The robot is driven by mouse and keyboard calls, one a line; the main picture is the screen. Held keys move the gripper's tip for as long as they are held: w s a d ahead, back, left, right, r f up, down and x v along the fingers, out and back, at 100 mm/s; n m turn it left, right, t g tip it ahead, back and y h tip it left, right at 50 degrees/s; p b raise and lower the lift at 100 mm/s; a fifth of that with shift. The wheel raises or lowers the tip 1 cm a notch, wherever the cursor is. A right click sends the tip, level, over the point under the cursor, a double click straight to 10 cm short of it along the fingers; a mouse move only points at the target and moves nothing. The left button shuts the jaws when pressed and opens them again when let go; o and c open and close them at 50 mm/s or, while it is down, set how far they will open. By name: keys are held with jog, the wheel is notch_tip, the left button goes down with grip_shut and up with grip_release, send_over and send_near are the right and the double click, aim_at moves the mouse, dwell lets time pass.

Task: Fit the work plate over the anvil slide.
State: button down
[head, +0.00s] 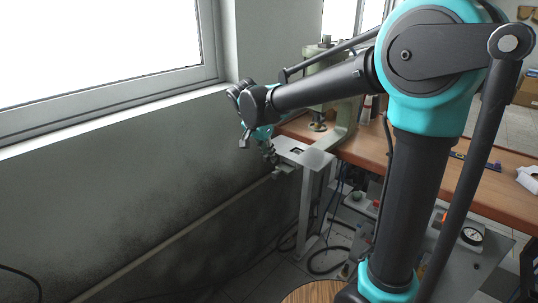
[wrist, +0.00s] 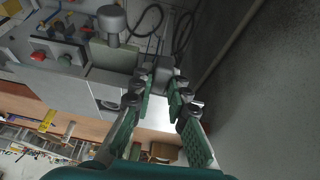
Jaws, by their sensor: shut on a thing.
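The work plate (head: 308,156) appears as a pale grey flat plate with a dark opening, near the bench's left front corner in the head view. My gripper (head: 270,155) is at its left edge and is shut on it. In the wrist view my gripper (wrist: 165,88) has its two green-padded fingers close together, with a grey piece between the tips; how much of the plate this is, I cannot tell. The green press (head: 340,110) stands just behind the plate. The anvil slide cannot be made out clearly; whether the plate touches it is unclear.
The wooden bench top (head: 400,165) runs to the right of the press. A grey wall (head: 120,165) with a window lies close on the left.

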jog(key=shift+f, duration=0.3)
dwell(0.5)
jog(key=c, duration=1.4)
grip_release()
